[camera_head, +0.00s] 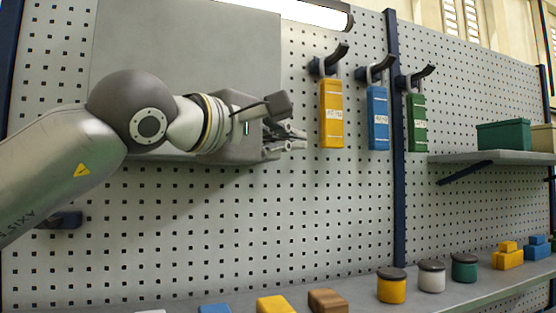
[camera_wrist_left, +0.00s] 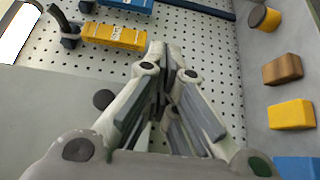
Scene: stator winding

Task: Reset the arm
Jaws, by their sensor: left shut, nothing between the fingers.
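My left arm comes in from the left in the head view, and its gripper (camera_head: 296,143) is held up in front of the pegboard. The left gripper also shows in the left wrist view (camera_wrist_left: 165,50), with its fingers close together and nothing between them. It is left of the yellow padlock (camera_head: 331,113) and apart from it. The yellow padlock also shows in the left wrist view (camera_wrist_left: 114,36). My right gripper is in neither view.
A blue padlock (camera_head: 377,118) and a green padlock (camera_head: 417,122) hang on hooks right of the yellow one. Jars, such as the yellow jar (camera_head: 391,289), and blocks, such as the brown block (camera_head: 327,301), stand on the bench below. A shelf (camera_head: 490,157) holds a green box (camera_head: 503,135).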

